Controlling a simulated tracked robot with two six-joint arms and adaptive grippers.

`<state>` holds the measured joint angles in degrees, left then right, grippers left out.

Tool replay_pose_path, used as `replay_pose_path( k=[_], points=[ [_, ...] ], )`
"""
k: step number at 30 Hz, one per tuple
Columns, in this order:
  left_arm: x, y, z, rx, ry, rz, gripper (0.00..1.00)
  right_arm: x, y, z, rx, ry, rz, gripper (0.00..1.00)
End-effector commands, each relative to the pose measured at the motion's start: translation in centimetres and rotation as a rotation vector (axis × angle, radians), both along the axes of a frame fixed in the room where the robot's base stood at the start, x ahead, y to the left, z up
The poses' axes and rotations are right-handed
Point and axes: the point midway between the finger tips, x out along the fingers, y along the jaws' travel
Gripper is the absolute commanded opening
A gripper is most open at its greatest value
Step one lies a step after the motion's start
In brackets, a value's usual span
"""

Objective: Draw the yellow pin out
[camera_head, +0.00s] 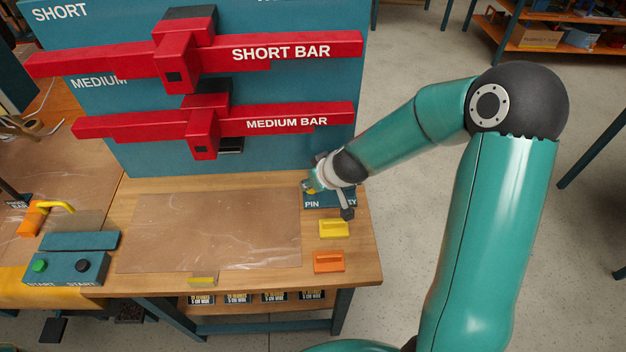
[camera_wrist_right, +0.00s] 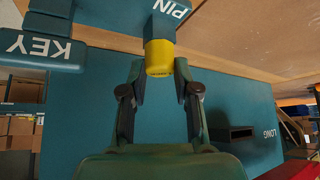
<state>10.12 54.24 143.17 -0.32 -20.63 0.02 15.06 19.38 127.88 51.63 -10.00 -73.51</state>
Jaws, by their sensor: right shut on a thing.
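The yellow pin (camera_wrist_right: 159,58) is a short cylinder at the teal block marked PIN (camera_wrist_right: 165,20) in the right wrist view. My right gripper (camera_wrist_right: 160,72) is shut on it, with one finger on each side. In the head view my right gripper (camera_head: 314,184) is at the teal block marked PIN and KEY (camera_head: 328,203), at the bench's right back. A little yellow of the pin (camera_head: 311,191) shows there, and the gripper hides the rest. I cannot tell how deep the pin sits. My left gripper is not in view.
A teal panel (camera_head: 255,160) with red SHORT BAR (camera_head: 297,50) and MEDIUM BAR (camera_head: 290,121) stands behind. A yellow piece (camera_head: 333,236) and an orange piece (camera_head: 328,268) lie in front of the block. A button box (camera_head: 73,267) stands left. The bench mat (camera_head: 210,232) is mostly clear.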

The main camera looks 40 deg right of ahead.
Motion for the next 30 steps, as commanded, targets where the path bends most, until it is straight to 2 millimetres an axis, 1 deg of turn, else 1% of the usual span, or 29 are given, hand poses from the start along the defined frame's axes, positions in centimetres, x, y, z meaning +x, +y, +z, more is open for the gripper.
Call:
replay_pose_path(
  k=[1, 3, 6, 16, 20, 23, 30],
  points=[
    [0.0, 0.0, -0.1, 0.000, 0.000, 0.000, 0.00, 0.0, 0.0, -0.1, 0.000, 0.000, 0.000, 0.34],
    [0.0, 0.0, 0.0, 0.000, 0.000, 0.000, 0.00, 0.0, 0.0, 0.0, 0.000, 0.000, 0.000, 0.46],
    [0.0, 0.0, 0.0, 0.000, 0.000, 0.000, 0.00, 0.0, 0.0, 0.0, 0.000, 0.000, 0.000, 0.60],
    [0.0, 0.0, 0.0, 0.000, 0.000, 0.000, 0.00, 0.0, 0.0, 0.0, -0.001, 0.000, 0.001, 0.60],
    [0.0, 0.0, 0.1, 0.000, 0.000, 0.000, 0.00, -0.2, 0.0, 0.4, -0.002, -0.001, -0.001, 0.60],
    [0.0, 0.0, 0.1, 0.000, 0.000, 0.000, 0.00, -0.6, -0.1, 0.9, -0.002, 0.000, -0.003, 0.60],
    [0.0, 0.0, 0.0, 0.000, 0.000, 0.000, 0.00, -1.9, 0.0, 2.8, 0.000, -0.003, -0.001, 0.60]
  ],
)
